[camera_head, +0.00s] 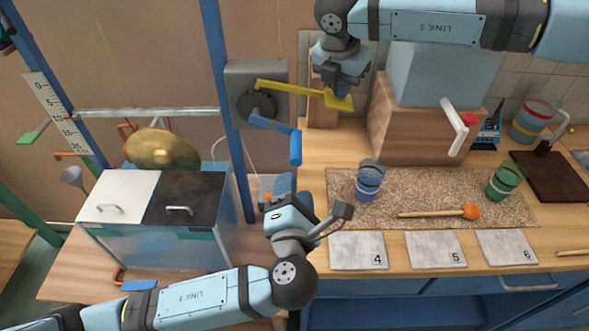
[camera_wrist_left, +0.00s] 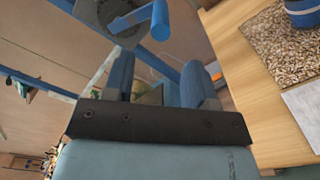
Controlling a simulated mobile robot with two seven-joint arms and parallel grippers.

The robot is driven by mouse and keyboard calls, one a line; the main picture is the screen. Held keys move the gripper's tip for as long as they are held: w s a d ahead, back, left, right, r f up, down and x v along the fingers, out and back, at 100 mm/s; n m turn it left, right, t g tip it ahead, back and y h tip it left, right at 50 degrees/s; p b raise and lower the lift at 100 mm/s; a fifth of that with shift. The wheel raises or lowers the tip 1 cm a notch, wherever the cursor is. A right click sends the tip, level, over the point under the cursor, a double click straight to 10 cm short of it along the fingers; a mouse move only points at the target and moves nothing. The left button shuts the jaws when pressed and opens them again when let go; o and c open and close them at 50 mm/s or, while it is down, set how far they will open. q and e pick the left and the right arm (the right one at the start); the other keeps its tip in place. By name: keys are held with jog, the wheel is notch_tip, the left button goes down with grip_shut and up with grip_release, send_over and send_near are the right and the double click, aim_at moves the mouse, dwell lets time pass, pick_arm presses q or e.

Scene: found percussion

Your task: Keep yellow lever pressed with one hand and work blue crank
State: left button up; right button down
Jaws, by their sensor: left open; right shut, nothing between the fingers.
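The yellow lever (camera_head: 290,88) sticks out to the right from a grey box (camera_head: 240,72) on a blue post and ends in a flat yellow paddle. My right gripper (camera_head: 342,90) is shut with its tips down at the paddle; whether they touch it is hard to tell. The blue crank (camera_head: 296,148) has its arm running down-right from the box's dark disc to a thick handle. My left gripper (camera_head: 278,186) is open, below the handle and apart from it. In the left wrist view the crank handle (camera_wrist_left: 161,20) shows beyond the open fingers (camera_wrist_left: 158,78), with nothing between them.
The blue post (camera_head: 222,90) stands just left of the crank. A white-and-black-topped box (camera_head: 190,245) and a brass gong (camera_head: 162,149) are further left. On the counter at right are a speckled mat (camera_head: 430,185), cups, a mallet (camera_head: 440,213) and numbered tiles.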

pick_arm(q)
jog(key=shift+s, duration=1.35)
jog(key=shift+r+p, duration=0.75)
pick_arm(e)
notch_tip(320, 180, up, 8)
jog(key=shift+a, duration=0.1)
dwell(0.4)
